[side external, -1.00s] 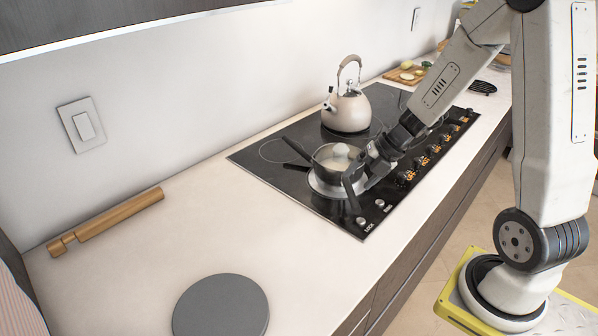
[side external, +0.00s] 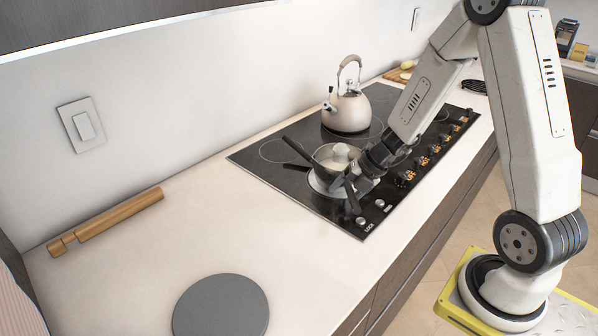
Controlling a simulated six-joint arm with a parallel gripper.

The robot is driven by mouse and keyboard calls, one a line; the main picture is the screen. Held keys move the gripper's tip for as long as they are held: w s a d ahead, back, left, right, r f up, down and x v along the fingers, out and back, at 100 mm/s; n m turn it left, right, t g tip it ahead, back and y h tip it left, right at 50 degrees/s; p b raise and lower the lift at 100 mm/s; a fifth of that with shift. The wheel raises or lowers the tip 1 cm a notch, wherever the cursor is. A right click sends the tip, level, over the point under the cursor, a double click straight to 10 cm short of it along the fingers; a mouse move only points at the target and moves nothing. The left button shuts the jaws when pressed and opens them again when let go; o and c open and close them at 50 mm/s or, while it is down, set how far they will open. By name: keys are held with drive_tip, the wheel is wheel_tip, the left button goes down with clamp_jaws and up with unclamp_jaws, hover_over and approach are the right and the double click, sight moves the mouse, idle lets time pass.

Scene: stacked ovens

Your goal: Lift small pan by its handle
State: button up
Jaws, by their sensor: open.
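The small pan (side external: 327,182) stands on the near-left burner of the black cooktop, with a pale round lump or lid knob showing inside it. A dark handle (side external: 297,151) sticks out from it toward the upper left, and a second dark bar lies beside it. My gripper (side external: 348,184) is open at the pan's right side, with its dark fingers close to the rim. Whether the fingers touch the pan cannot be told. My gripper hides the right part of the pan.
A cream kettle (side external: 347,110) stands on the cooktop (side external: 268,164) behind the pan. Control knobs (side external: 404,180) line the front edge. A rolling pin (side external: 105,221) and a grey round disc (side external: 221,308) lie on the counter at left, with clear counter between them.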

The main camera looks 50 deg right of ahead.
drive_tip(key=shift+w+a+f, duration=0.1)
drive_tip(key=shift+w+f, duration=0.05)
drive_tip(key=shift+f, duration=0.1)
idle(0.3)
clamp_jaws()
drive_tip(key=shift+r, duration=0.1)
idle(1.2)
